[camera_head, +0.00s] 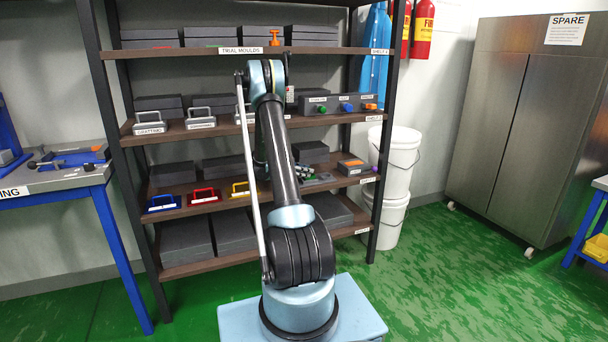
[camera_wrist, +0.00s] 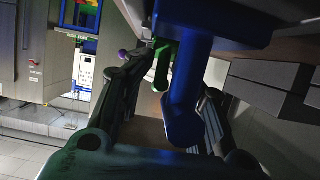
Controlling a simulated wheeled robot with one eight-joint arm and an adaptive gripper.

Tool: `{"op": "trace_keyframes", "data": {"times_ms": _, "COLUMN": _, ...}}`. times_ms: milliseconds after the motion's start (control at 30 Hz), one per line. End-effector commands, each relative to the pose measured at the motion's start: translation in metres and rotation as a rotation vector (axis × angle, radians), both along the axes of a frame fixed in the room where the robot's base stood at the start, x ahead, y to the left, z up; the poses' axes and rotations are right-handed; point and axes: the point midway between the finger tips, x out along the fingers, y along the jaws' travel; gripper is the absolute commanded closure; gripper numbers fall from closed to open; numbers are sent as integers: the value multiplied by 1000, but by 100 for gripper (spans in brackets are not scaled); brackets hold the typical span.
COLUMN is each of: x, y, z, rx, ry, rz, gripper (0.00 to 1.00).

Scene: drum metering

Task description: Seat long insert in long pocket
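I cannot tell for sure which part is the long insert. In the wrist view a blue part (camera_wrist: 188,90) with a wide head and a rounded stem stands large between the fingers of my gripper (camera_wrist: 172,75). A smaller green part (camera_wrist: 161,66) shows beside it, farther off. The fingers lie on both sides of the blue part; whether they touch it cannot be seen. In the head view my arm hides the gripper. A grey labelled block (camera_head: 337,105) with green, blue and orange knobs sits on the second shelf; its labels are too small to read, and no long pocket can be made out.
The rack (camera_head: 240,51) holds several grey mould blocks (camera_head: 185,241). Blue, red and yellow handled pieces (camera_head: 203,196) stand on the third shelf. White buckets (camera_head: 399,160) stand right of the rack. A bench (camera_head: 62,175) is at left, a steel cabinet (camera_head: 520,120) at right.

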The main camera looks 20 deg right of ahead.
Motion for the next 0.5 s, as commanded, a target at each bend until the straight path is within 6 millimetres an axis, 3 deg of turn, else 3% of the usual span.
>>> {"op": "trace_keyframes", "data": {"times_ms": 167, "x": 0, "y": 20, "z": 3, "rx": 7, "ry": 1, "rz": 4, "gripper": 68}}
{"op": "trace_keyframes", "data": {"times_ms": 500, "x": -2, "y": 81, "z": 28, "rx": 3, "ry": 0, "rz": 6, "gripper": 68}}
